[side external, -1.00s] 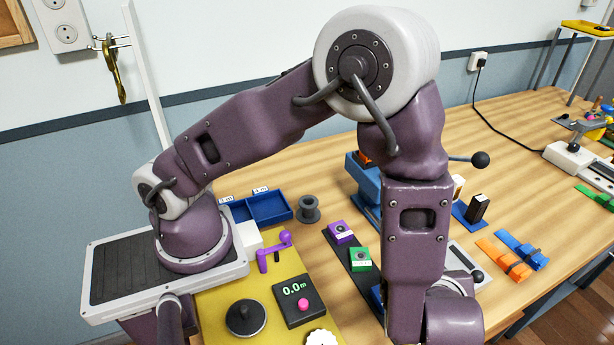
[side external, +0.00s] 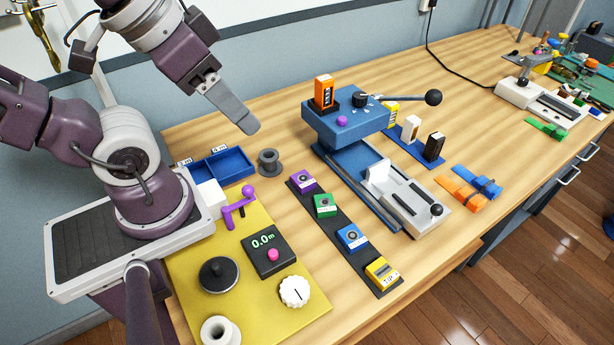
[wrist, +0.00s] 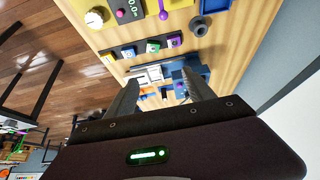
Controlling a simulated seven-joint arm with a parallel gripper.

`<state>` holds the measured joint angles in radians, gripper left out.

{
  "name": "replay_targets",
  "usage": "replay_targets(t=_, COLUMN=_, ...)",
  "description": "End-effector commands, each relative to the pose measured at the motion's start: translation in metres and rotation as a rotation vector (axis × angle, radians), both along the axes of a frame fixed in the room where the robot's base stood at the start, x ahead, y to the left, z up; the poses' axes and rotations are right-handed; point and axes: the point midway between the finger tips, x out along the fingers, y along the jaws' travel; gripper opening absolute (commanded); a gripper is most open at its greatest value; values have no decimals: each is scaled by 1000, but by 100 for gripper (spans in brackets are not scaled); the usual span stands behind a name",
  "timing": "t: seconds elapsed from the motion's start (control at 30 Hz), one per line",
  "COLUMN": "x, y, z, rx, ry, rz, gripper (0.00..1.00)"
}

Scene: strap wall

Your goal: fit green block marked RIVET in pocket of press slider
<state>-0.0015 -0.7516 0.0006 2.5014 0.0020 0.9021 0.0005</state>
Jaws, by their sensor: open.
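The green block (side external: 325,205) sits on a dark strip between a purple and a blue block; its lettering is too small to read. In the wrist view the green block (wrist: 153,47) is ahead of the fingers. The press (side external: 345,122) is blue, with its pale grey slider (side external: 422,208) extending toward the front right. A raised white piece stands on the slider; I cannot clearly make out the pocket. My gripper (side external: 248,126) is raised left of the press, away from the block. The wrist view shows my gripper (wrist: 163,92) open and empty, fingers apart.
Purple (side external: 303,181), blue (side external: 351,238) and yellow (side external: 382,271) blocks share the strip. A grey spool (side external: 269,162) and blue tray (side external: 218,167) lie left. The press lever (side external: 405,97) sticks out right. An orange block (side external: 324,92) stands atop the press.

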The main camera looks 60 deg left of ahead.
Motion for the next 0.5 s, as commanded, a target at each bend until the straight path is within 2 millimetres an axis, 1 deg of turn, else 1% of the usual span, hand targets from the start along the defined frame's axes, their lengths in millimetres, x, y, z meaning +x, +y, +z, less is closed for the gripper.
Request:
replay_targets(t=0.17, x=3, y=0, z=-2, rx=25, ry=37, rz=-33, gripper=62)
replay_targets(t=0.27, x=14, y=0, z=-11, rx=123, ry=175, rz=-157, gripper=62)
replay_targets(t=0.37, x=33, y=-1, z=-28, rx=295, ry=368, rz=-358, gripper=62)
replay_targets(t=0.47, x=58, y=-8, z=-52, rx=494, ry=550, rz=-575, gripper=62)
replay_targets(t=0.5, x=68, y=-12, z=-64, rx=582, ry=617, rz=-665, gripper=62)
